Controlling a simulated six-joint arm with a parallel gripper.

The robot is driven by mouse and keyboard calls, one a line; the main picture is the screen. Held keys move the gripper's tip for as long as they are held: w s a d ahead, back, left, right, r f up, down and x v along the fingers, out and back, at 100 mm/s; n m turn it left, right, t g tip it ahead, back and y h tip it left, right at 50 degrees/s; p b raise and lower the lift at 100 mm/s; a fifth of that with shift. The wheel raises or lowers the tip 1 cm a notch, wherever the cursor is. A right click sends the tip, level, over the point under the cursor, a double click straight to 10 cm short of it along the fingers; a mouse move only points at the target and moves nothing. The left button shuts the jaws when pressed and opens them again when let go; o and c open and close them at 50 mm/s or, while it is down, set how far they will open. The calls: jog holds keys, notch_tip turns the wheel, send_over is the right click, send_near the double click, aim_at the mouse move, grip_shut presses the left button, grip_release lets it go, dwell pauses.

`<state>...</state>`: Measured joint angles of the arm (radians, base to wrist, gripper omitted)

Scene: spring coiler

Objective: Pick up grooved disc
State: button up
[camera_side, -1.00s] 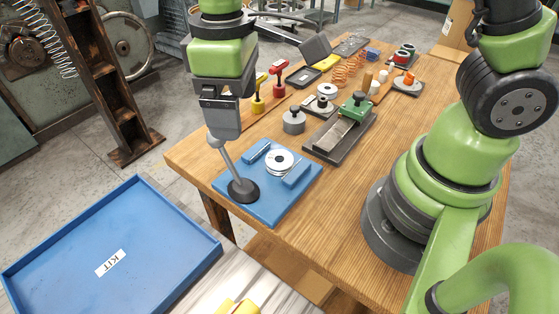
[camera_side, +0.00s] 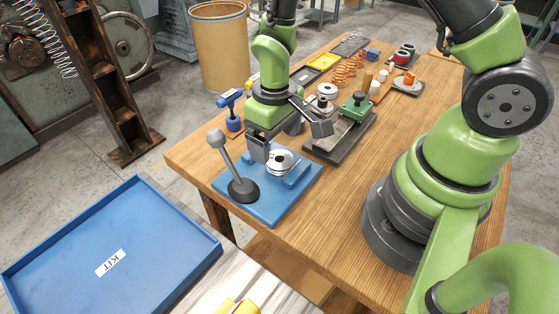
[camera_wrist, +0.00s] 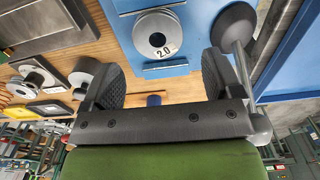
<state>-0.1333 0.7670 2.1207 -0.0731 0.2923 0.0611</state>
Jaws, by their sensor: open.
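The grooved disc (camera_side: 280,162) is a silver, spool-like disc on the blue fixture plate (camera_side: 258,205), between two blue blocks. In the wrist view the disc (camera_wrist: 157,36) shows its face, marked "2.0". My gripper (camera_side: 290,141) is open and empty, with its two dark fingers spread wide. In the side view it is just behind and above the disc. In the wrist view the fingers (camera_wrist: 162,82) lie below the disc in the picture, one to each side, with a clear gap to it.
A lever with a grey knob (camera_side: 215,138) stands on the plate's left; in the wrist view it passes close to the right finger. The blue KIT tray (camera_side: 150,265) is empty at left.

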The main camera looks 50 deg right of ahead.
aim_at(278, 156)
jog(key=f, duration=0.4)
jog(key=shift+s+f, duration=0.2)
jog(key=shift+f, duration=0.2)
jog(key=c, duration=1.2)
jog(key=shift+r, duration=0.1)
jog(key=shift+c, duration=0.2)
